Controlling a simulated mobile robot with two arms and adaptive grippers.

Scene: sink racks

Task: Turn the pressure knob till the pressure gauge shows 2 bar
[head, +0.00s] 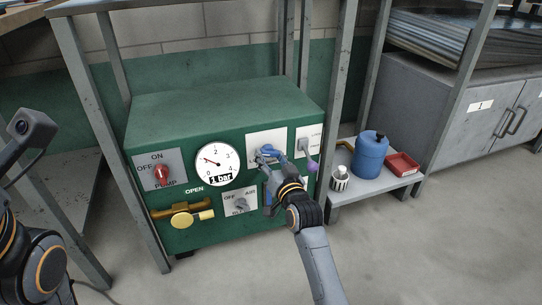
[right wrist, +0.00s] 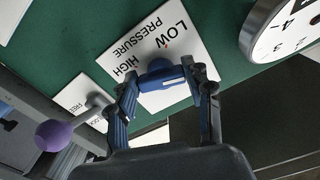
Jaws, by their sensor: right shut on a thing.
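The blue pressure knob (head: 267,151) is on a white plate on the front of the green machine. In the right wrist view the knob (right wrist: 160,74) sits between the fingers of my right gripper (right wrist: 163,88), which is shut on it; the plate (right wrist: 150,42) reads LOW, PRESSURE, HIGH. In the head view my right gripper (head: 270,160) partly hides the knob. The round white pressure gauge (head: 216,162) is left of the knob; its needle points up-left near 1, and its label reads 1 bar.
A red pump switch (head: 162,175), a yellow valve handle (head: 183,216) and an AIR switch (head: 240,204) are on the same front. A purple-knobbed lever (head: 311,166) is close right of my gripper. A blue canister (head: 370,155) and red tray (head: 402,164) stand on a low shelf.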

